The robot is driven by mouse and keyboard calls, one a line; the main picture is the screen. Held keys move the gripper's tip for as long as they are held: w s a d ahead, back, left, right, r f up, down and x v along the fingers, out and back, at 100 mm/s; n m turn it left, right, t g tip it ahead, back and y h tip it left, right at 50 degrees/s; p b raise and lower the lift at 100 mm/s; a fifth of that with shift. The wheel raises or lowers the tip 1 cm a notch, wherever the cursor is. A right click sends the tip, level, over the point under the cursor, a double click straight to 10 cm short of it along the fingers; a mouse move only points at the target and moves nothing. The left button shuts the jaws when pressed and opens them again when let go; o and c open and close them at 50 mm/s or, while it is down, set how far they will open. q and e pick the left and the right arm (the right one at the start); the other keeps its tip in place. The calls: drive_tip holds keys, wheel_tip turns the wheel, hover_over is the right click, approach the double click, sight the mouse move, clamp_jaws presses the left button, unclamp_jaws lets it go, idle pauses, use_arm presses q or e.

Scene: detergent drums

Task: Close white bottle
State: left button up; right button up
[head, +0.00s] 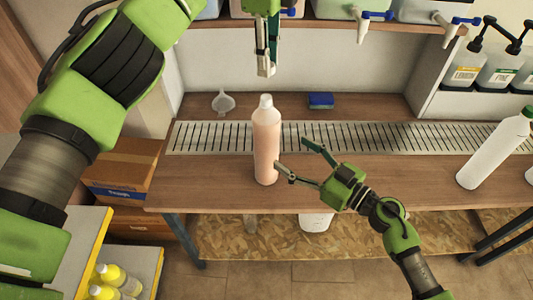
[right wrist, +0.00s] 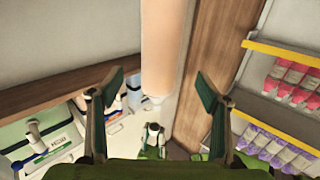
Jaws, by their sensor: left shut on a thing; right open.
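A pale bottle with pinkish contents or body (head: 266,148) and a white top stands upright on the wooden bench, near its front edge. In the right wrist view the bottle (right wrist: 168,40) shows between and beyond the fingers. My left gripper (head: 266,70) is above the bottle, pointing down and shut on a small pale thing largely hidden by the fingers; a gap separates it from the bottle top. My right gripper (head: 291,153) is open just right of the bottle, its fingers spread towards it; whether one touches it I cannot tell.
A white bottle with a green cap (head: 495,150) stands at the right. A funnel (head: 223,102) and a blue sponge (head: 320,100) lie behind the metal grate (head: 390,137). Containers with taps (head: 430,12) stand on the shelf above. Cardboard boxes (head: 122,170) stand left of the bench.

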sight(265, 135)
drive_tip(key=x, duration=1)
drive_tip(key=shift+w+a, duration=0.25)
drive_tip(key=c, duration=1.7)
use_arm(q)
drive_tip(key=shift+a+f, duration=0.1)
drive_tip(key=shift+f, duration=2.4)
